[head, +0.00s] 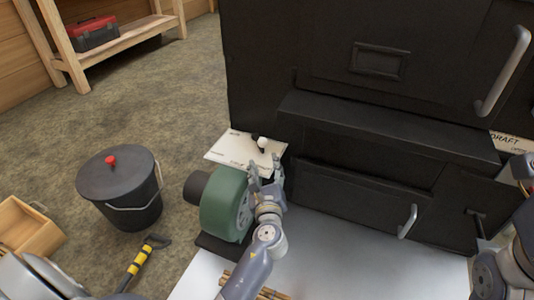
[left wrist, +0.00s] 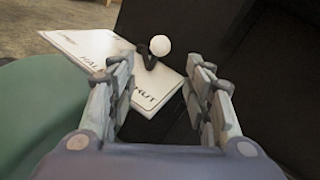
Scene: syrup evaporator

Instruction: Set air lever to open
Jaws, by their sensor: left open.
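The air lever (head: 261,143) has a white round knob and stands over a white label plate (head: 225,148) at the left side of the black evaporator. In the left wrist view the knob (left wrist: 161,46) sits on a short dark stem, just beyond and between my fingertips. The plate (left wrist: 85,45) there shows the words "HAL..." and "...HUT", partly cut off. My left gripper (head: 265,172) is open and empty, just in front of the knob and apart from it. In the left wrist view its two fingers (left wrist: 160,85) frame the knob. My right gripper is not clearly visible; only part of that arm shows at the right edge.
A green blower (head: 226,207) stands directly left of my left gripper. The black evaporator body (head: 390,120) blocks the right side. A black lidded bucket (head: 118,190), a wooden crate (head: 25,238) and a yellow-black handle (head: 140,262) are on the floor at left.

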